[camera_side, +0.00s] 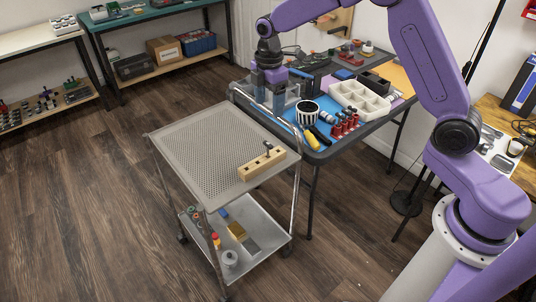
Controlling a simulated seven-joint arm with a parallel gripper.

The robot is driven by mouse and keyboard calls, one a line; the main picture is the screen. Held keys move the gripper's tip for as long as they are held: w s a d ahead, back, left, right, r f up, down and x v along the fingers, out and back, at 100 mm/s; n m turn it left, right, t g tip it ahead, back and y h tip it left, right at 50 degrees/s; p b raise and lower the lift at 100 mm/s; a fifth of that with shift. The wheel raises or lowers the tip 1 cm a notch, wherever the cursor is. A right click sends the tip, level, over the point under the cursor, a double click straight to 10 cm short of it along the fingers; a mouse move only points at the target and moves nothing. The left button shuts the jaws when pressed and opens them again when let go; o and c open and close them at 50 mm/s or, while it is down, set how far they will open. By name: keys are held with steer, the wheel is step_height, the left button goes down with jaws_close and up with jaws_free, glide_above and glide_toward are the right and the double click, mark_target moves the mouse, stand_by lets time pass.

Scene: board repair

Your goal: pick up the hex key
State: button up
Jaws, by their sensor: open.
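A small dark piece (268,148) stands up from a wooden block (255,168) on the top shelf of the metal cart. It looks like the hex key in a holder, but it is too small to be sure. My gripper (277,105) points down over the left end of the work table, behind and above the cart's far corner. It is open, and I see nothing held in it. It is well apart from the wooden block. What lies directly behind and under its fingers is hidden.
The cart's perforated top (205,145) is otherwise bare; its raised handle rail stands near my gripper. The work table (325,155) holds a striped cup (307,112), a yellow-handled tool (312,140), red parts (345,126) and a white divided tray (360,98). Shelves stand behind.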

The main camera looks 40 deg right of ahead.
mark_target(268, 143)
steer(key=w+f, duration=0.1)
steer(key=f, duration=0.5)
steer(key=w+d+f, duration=0.1)
steer(key=f, duration=0.5)
steer(key=w+d+f, duration=0.1)
steer(key=f, duration=0.6)
steer(key=shift+w+d, duration=0.1)
steer(key=shift+d, duration=0.05)
steer(key=c, duration=1.1)
